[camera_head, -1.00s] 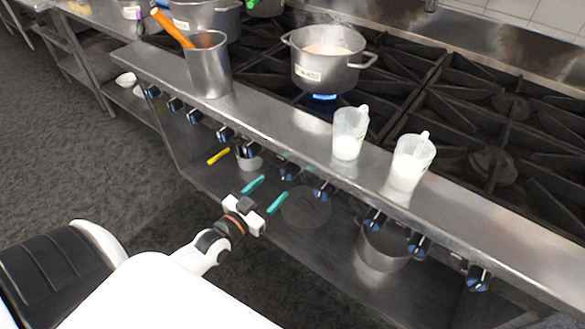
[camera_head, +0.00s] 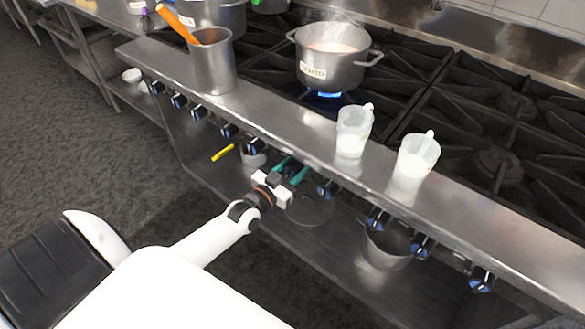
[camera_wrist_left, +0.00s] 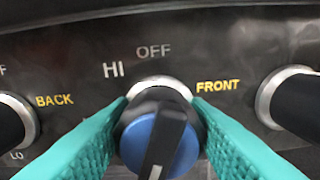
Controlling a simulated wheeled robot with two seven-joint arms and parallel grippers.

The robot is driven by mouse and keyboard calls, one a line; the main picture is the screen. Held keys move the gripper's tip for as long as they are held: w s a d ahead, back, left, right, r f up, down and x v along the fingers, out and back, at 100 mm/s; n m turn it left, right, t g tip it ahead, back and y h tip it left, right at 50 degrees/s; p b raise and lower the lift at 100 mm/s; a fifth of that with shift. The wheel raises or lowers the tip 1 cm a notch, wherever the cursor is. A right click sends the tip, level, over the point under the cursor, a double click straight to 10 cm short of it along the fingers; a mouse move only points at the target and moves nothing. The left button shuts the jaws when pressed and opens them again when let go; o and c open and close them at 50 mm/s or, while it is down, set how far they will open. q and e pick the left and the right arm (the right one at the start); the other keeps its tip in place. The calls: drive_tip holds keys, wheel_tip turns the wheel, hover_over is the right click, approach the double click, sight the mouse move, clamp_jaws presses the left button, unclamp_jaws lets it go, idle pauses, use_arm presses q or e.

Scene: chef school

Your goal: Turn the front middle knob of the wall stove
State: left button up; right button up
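The front knob (camera_wrist_left: 138,143) has a blue face with a dark raised grip bar and a silver ring. In the left wrist view it is at the centre, below "OFF", with "HI" up left and "FRONT" to its right. My left gripper (camera_head: 296,165) is at the stove's front panel, its two teal fingers on either side of this knob. They are apart, and I cannot tell whether they touch it. In the head view the fingers largely hide this knob. My right gripper is not in view.
Other knobs (camera_head: 377,219) line the panel on both sides, close to the fingers. Above, the steel ledge (camera_head: 270,118) holds a tall canister (camera_head: 213,68) and two measuring cups (camera_head: 352,132). A pot (camera_head: 330,68) sits over a lit blue flame. A shelf (camera_head: 320,240) is below.

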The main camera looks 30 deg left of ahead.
use_arm(q)
drive_tip(key=c, duration=0.4)
drive_tip(key=shift+c, duration=0.2)
